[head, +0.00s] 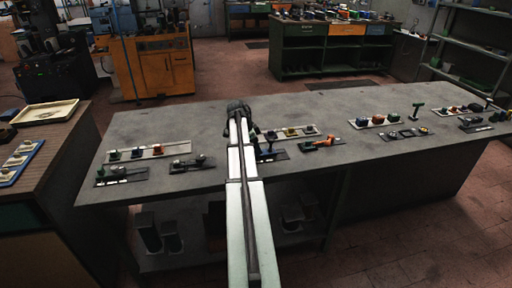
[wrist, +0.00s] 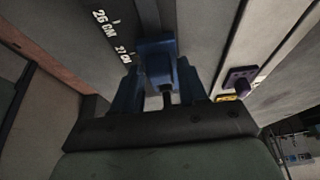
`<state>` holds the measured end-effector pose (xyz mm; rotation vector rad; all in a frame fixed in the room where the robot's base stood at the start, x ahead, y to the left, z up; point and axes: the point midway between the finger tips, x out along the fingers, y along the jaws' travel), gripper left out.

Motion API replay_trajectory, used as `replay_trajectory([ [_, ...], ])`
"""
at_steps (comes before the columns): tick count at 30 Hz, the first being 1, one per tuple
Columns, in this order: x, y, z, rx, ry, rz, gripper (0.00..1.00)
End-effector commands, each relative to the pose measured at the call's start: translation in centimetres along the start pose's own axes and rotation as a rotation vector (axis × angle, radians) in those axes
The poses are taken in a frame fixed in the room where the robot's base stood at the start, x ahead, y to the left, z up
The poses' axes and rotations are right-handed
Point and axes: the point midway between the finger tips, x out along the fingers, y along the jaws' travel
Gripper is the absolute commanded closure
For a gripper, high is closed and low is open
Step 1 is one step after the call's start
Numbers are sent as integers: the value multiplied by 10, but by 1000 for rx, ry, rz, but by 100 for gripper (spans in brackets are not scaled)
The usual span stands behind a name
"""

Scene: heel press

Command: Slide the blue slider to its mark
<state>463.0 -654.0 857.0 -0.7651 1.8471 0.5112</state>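The blue slider (wrist: 157,62) sits on a dark track beside a printed scale reading 26 CM and 27 CM in the wrist view. It stands close to the 27 CM label. My gripper (wrist: 160,92) has its two dark blue fingers apart, one on each side of the slider's near part. I cannot tell whether they press on it. In the head view my gripper (head: 256,130) is low over the bench, and a blue part of the slider (head: 268,149) shows just right of my arm. My arm hides part of the track. I cannot make out the mark.
A purple knob (wrist: 239,80) on a pale rail lies to the right in the wrist view. The grey bench (head: 340,110) carries other fixtures: an orange-handled one (head: 321,142) right of my arm, a pale rail with coloured knobs (head: 150,152) left. The bench's back is clear.

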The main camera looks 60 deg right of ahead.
Motion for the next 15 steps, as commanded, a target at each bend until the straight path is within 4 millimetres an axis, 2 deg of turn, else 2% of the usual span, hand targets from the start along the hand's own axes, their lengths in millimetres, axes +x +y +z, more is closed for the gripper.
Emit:
replay_trajectory([
  [2,0,0,0,0,0,0,66],
  [12,0,0,0,0,0,0,98],
  [15,0,0,0,0,0,0,100],
])
